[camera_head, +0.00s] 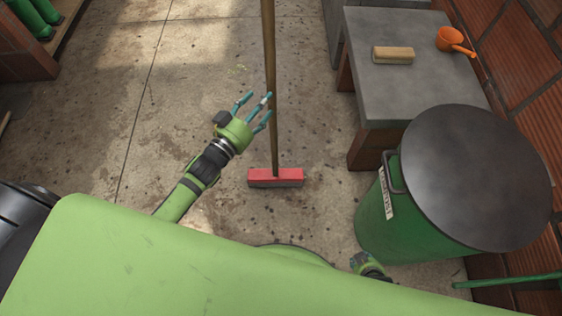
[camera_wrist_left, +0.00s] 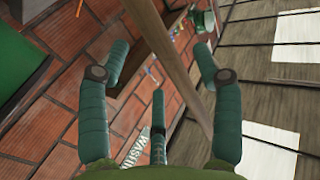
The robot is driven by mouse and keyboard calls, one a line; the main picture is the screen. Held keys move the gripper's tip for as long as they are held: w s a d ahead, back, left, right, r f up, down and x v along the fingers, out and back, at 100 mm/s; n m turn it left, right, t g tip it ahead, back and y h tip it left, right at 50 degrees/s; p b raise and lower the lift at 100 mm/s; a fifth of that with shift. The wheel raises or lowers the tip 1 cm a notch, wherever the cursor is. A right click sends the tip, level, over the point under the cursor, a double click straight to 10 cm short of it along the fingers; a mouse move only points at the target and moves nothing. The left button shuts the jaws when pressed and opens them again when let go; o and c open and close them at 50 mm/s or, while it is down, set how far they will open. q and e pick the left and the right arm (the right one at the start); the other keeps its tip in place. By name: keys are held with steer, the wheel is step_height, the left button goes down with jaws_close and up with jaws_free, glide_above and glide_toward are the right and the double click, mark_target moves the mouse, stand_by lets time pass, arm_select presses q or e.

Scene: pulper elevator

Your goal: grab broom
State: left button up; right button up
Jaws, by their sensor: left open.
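The broom (camera_head: 270,75) stands upright, its brown handle rising out of the top of the head view and its red head (camera_head: 275,177) resting on the floor. My left gripper (camera_head: 256,108) is open, its teal fingers just left of the handle and reaching toward it, well above the red head. In the left wrist view the wooden handle (camera_wrist_left: 165,45) runs diagonally across the space between the spread fingers (camera_wrist_left: 162,68). I cannot tell whether any finger touches it; none is closed round it. My right gripper (camera_head: 364,262) shows only partly, low beside the green bin.
A green bin with a dark round lid (camera_head: 478,178) stands at the right. Behind it a grey-topped table (camera_head: 415,95) holds a tan block (camera_head: 393,55) and an orange scoop (camera_head: 452,40). Green boots (camera_head: 35,18) sit at the upper left. The stained floor (camera_head: 180,90) left of the broom is clear.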

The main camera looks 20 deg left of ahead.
mark_target(274, 90)
arm_select(q)
steer(key=x, duration=0.5)
steer(key=shift+w+d+b, duration=0.3)
jaws_close()
steer(key=shift+r, duration=0.1)
